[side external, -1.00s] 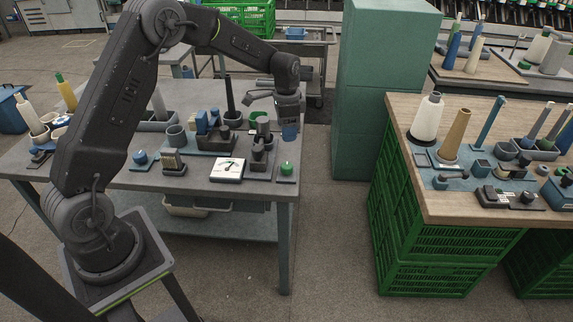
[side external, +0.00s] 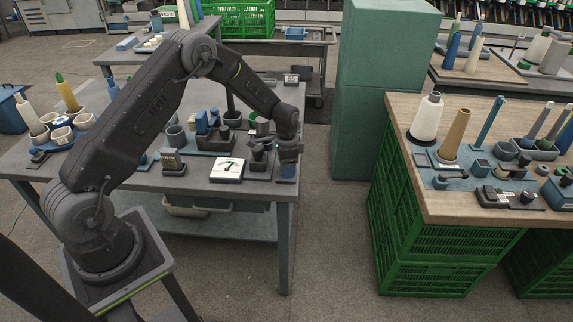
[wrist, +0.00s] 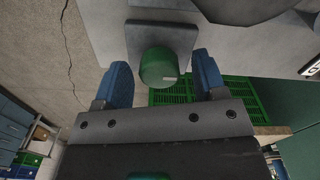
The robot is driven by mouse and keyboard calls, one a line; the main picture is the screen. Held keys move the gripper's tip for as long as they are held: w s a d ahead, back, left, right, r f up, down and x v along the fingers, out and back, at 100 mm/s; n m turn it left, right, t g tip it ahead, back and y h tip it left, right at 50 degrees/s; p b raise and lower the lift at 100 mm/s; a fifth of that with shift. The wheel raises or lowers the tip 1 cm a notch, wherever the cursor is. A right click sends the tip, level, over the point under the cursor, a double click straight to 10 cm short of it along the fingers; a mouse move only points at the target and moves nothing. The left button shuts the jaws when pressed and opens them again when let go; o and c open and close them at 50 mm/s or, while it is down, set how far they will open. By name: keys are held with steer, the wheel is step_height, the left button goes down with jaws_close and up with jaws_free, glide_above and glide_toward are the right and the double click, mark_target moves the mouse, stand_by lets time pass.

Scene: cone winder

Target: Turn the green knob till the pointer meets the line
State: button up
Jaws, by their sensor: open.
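The green knob (wrist: 158,66) sits on a square grey plate (wrist: 160,34) in the wrist view. My gripper (wrist: 162,62) is open, with one blue finger on each side of the knob and a visible gap to each. In the side view my gripper (side external: 287,172) is low at the front right corner of the table and hides the knob. The white dial panel (side external: 227,170) lies to its left and shows a dark pointer. The scale line is too small to place against the pointer. Only an edge of the panel shows in the wrist view (wrist: 312,66).
The grey table (side external: 225,194) ends just in front of and right of my gripper. Dark fixtures (side external: 262,155) stand close on its left. A wood-topped bench (side external: 480,215) with cones and a green cabinet (side external: 362,130) stand to the right across an open floor gap.

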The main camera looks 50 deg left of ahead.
steer(key=c, duration=0.9)
steer(key=shift+n, duration=2.2)
steer(key=shift+c, duration=0.2)
steer(key=o, duration=0.9)
steer(key=shift+o, duration=0.2)
step_height(320, 180, up, 14)
steer(key=shift+f, duration=0.1)
